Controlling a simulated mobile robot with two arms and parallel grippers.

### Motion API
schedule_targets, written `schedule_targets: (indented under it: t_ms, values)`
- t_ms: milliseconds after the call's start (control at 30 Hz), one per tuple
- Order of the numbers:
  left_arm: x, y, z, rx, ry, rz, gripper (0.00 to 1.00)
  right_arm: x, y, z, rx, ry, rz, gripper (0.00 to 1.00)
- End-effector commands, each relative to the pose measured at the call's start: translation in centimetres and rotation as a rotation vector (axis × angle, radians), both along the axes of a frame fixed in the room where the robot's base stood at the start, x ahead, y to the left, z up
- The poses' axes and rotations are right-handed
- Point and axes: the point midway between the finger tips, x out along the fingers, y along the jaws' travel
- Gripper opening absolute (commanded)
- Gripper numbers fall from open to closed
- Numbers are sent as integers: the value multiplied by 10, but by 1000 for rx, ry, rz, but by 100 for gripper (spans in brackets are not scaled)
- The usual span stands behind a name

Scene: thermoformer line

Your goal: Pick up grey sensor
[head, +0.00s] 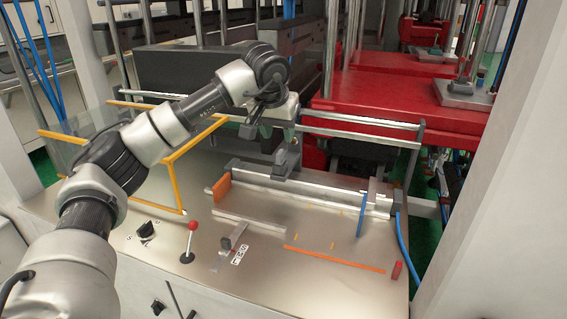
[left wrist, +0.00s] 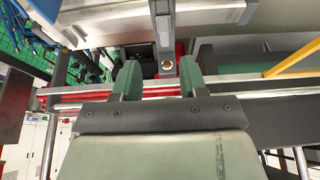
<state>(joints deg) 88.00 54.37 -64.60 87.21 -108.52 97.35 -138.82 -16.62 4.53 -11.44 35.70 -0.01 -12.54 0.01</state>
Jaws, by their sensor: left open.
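A small dark grey block (head: 287,160), which looks like the grey sensor, stands at the back of the steel worktop by the left end of a long metal rail. My left gripper (head: 287,133) is just above and behind this block in the head view, at the end of my left arm. In the left wrist view, my left gripper's two green fingers (left wrist: 160,80) are apart with nothing clasped. A grey upright part with a round end (left wrist: 166,66) shows beyond and between the fingertips; I cannot tell whether it is the sensor. My right gripper is not in view.
The steel worktop (head: 225,268) carries a red-knobbed lever (head: 190,240), a metal rail (head: 320,190), and an orange strip (head: 335,259). A yellow-framed clear guard (head: 183,150) stands on the left. A horizontal bar (head: 360,134) crosses behind the gripper. Red machine blocks (head: 375,105) lie beyond.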

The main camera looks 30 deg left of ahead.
Motion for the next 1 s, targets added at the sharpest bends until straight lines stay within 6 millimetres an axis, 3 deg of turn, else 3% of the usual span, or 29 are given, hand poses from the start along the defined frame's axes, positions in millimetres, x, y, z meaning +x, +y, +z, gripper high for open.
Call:
schedule_targets:
  t_ms: [100,200,600,900,1000]
  values:
    - [7,2,-16,-1,1,1,43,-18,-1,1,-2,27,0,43]
    - [9,2,-23,0,0,1,43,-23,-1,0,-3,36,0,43]
    - [24,13,-67,-2,1,1,43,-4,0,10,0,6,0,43]
    - [26,13,-72,-2,-2,0,43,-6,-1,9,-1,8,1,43]
    - [26,13,-72,-2,-1,0,27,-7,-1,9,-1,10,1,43]
